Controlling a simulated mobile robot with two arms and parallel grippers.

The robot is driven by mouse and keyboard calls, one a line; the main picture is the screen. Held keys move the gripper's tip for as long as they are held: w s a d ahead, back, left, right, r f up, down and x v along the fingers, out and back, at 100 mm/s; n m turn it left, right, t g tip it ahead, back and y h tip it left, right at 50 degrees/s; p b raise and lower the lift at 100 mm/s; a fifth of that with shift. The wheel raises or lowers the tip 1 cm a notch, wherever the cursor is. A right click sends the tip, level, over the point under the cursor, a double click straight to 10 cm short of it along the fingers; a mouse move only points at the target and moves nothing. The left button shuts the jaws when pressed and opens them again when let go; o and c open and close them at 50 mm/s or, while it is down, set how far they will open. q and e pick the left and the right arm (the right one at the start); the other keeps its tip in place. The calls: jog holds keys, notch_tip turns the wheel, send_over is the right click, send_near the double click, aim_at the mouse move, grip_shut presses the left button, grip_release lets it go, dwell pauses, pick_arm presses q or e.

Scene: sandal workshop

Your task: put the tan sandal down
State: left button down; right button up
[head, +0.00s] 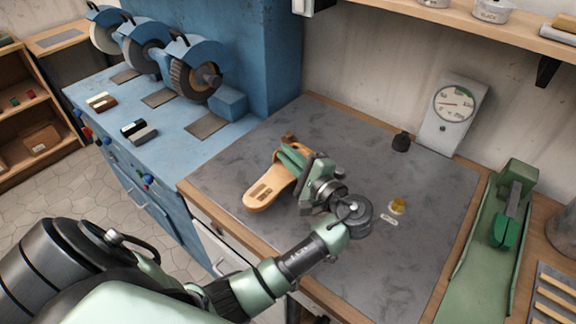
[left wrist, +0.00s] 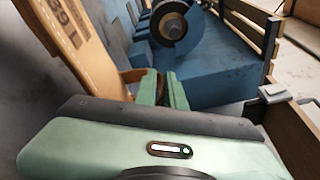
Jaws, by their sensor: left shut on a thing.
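The tan sandal (head: 262,193) is over the grey mat (head: 350,150) near its left front edge, with its printed sole end toward the lower left. I cannot tell if it touches the mat. My left gripper (head: 290,157) is shut on the sandal near its strap, and the gripper body hides part of it. In the left wrist view the sandal (left wrist: 88,50) stands along the upper left, and the green fingers (left wrist: 164,90) meet its strap. My right gripper is not in view.
A blue bench (head: 175,135) with several grinding wheels (head: 195,75) stands at left. A dial gauge (head: 455,105) and a dark weight (head: 401,141) are at the mat's back. A small amber item (head: 398,204) sits right of the gripper. A green press (head: 510,210) is far right.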

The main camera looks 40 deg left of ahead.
aim_at(288, 172)
pick_arm(q)
jog(key=shift+f, duration=2)
jog(key=c, duration=1.4)
grip_release()
jog(key=shift+c, duration=0.2)
jog(key=b+v, duration=0.3)
jog(key=v, duration=0.8)
jog(key=shift+s+d+r, duration=0.1)
jog(key=shift+s+d, duration=0.15)
jog(key=shift+d, duration=0.25)
